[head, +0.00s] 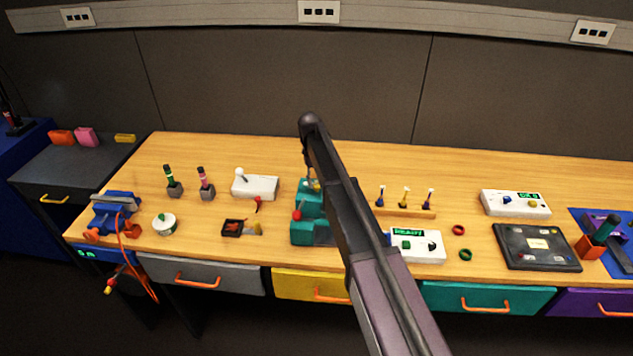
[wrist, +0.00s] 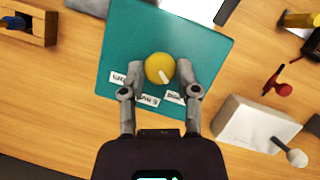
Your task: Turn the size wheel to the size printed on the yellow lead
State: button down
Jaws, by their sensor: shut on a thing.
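A round yellow wheel (wrist: 159,67) with a white pointer mark sits on a teal plate (wrist: 205,45) in the wrist view. The pointer slants down and right in that view. Small white labels (wrist: 149,100) with dark print lie below the wheel; I cannot read them surely. My gripper (wrist: 164,73) has a finger on each side of the wheel and is shut on it. In the head view my arm partly covers the teal device (head: 302,232). A yellow-topped lead (head: 404,197) stands in a wooden rack (head: 408,212); no print on it is readable.
A white box with a lever (head: 256,187) stands left of the teal device. A white unit with a green display (head: 417,246) is to its right. A black panel (head: 536,247) lies farther right. The back of the table is clear.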

jog(key=shift+s, duration=0.1)
dwell(0.3)
jog(key=shift+c, duration=1.7)
grip_release()
jog(key=shift+m, duration=0.4)
